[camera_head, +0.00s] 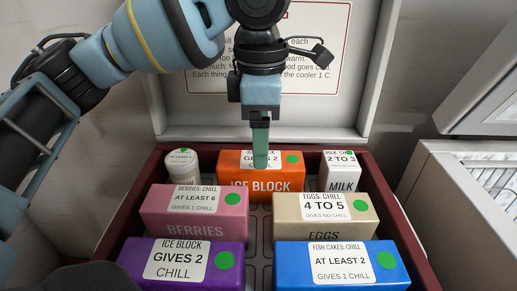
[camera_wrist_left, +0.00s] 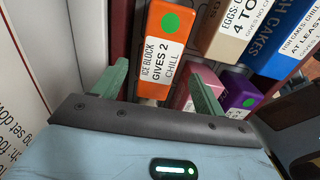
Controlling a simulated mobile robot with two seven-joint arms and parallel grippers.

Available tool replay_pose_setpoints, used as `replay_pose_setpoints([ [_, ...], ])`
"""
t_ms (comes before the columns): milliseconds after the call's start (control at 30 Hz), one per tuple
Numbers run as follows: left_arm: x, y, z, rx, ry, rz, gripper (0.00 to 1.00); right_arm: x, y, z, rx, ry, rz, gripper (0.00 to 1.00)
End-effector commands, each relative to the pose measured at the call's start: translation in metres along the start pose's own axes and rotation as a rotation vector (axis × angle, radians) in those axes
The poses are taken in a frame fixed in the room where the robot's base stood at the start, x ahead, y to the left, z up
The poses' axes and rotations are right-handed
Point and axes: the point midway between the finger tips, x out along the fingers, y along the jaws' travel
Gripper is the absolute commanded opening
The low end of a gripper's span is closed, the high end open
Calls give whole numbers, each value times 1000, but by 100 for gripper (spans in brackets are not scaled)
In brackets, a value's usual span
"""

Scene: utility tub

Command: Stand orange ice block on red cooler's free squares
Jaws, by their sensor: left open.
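The orange ice block (camera_head: 285,180) is in the red cooler (camera_head: 408,232), at the middle of the back row. Its label reads "Ice block, gives 2 chill" beside a green dot. My left gripper (camera_head: 261,155) is open at the block's top, its finger covering part of the label in the head view. In the left wrist view, the two fingers of the left gripper (camera_wrist_left: 158,80) are spread, one on each side of the orange block (camera_wrist_left: 152,90). I cannot tell whether they touch it. My right gripper is not in view.
A white jar (camera_head: 184,160) and milk carton (camera_head: 341,172) flank the block. In front are the pink berries box (camera_head: 190,232), beige eggs box (camera_head: 325,232), purple ice block (camera_head: 140,262) and blue fish cakes box (camera_head: 297,262). A bare floor strip (camera_head: 260,235) runs between them.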

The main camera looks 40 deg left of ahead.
Motion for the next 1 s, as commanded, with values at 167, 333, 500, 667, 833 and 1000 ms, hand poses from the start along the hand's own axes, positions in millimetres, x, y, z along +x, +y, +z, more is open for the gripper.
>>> replay_pose_setpoints([
  [167, -37, 0, 0, 0, -1, 1, 72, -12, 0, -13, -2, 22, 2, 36],
  [333, -57, 0, 0, -3, -1, 2, 72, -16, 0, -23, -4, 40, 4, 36],
  [500, -64, 0, 0, -4, 1, 2, 72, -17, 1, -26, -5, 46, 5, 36],
  [667, -64, 0, 0, -4, 1, 1, 72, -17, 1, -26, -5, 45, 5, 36],
  [833, -63, 0, 0, -4, 1, 1, 72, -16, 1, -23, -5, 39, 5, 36],
  [1000, -63, 0, 0, -4, 1, 1, 72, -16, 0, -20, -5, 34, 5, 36],
])
